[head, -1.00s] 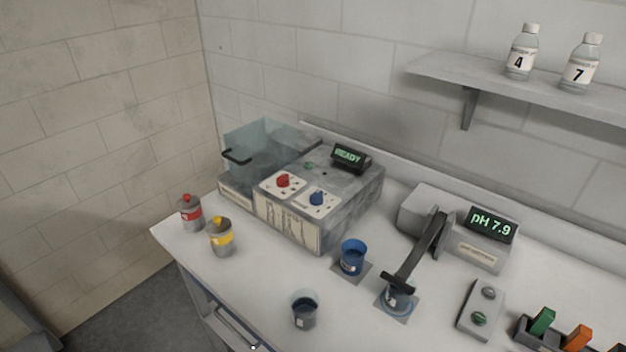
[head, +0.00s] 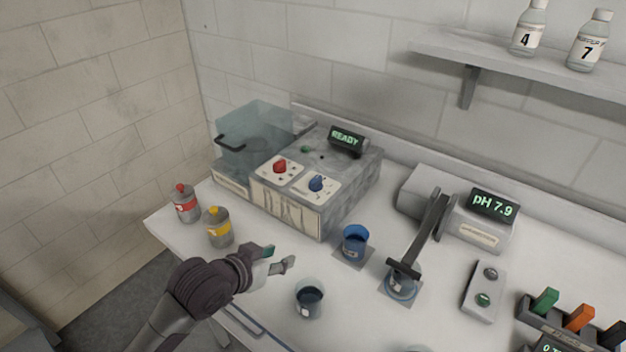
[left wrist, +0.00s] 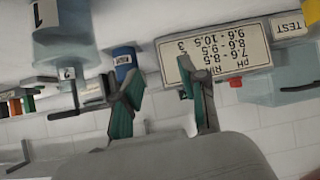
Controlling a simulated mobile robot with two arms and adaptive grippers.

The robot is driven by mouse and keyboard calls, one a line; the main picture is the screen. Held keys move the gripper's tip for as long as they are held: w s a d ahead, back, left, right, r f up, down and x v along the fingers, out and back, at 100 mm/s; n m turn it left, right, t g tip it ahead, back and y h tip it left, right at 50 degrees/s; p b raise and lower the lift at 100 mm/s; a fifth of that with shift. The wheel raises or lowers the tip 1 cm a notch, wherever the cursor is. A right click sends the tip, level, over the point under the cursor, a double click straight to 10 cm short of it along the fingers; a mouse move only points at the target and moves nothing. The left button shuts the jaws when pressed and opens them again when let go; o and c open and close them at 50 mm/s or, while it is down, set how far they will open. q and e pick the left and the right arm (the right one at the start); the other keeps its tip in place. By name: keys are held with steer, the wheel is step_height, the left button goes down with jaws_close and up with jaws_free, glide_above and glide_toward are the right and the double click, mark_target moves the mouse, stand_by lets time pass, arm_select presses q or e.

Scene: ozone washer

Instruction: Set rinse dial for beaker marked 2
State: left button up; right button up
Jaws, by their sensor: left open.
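The washer (head: 335,205) has a red dial (head: 280,166) and a blue dial (head: 317,183) on white plates; the plate lettering is too small to read. Beaker 2 (left wrist: 67,73) stands under the meter's probe arm, and shows in the head view too (head: 401,287). Beaker 1 (left wrist: 62,30), with dark liquid, stands at the front (head: 309,300). My left gripper (head: 278,258) is open and empty, above the counter in front of the washer and apart from the dials. My right gripper is not in view.
The meter (head: 492,204) reads pH 7.9. A blue cup (head: 354,243) stands between washer and probe arm. A pH chart (left wrist: 215,55) is on the washer front. Red-banded (head: 186,204) and yellow-banded (head: 218,228) bottles stand at left. The washer display (head: 346,138) reads READY.

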arm_select(q)
steer(key=m+t+h, duration=0.1)
steer(key=t+h, duration=0.1)
glide_toward(314, 180)
steer(key=v, duration=0.4)
steer(key=p+x, duration=0.2)
steer(key=x, duration=1)
steer(key=shift+r, duration=0.1)
steer(key=shift+p+x, duration=0.3)
steer(key=shift+x, duration=0.55)
steer(key=shift+s, duration=0.1)
steer(key=shift+c, duration=0.4)
jaws_close()
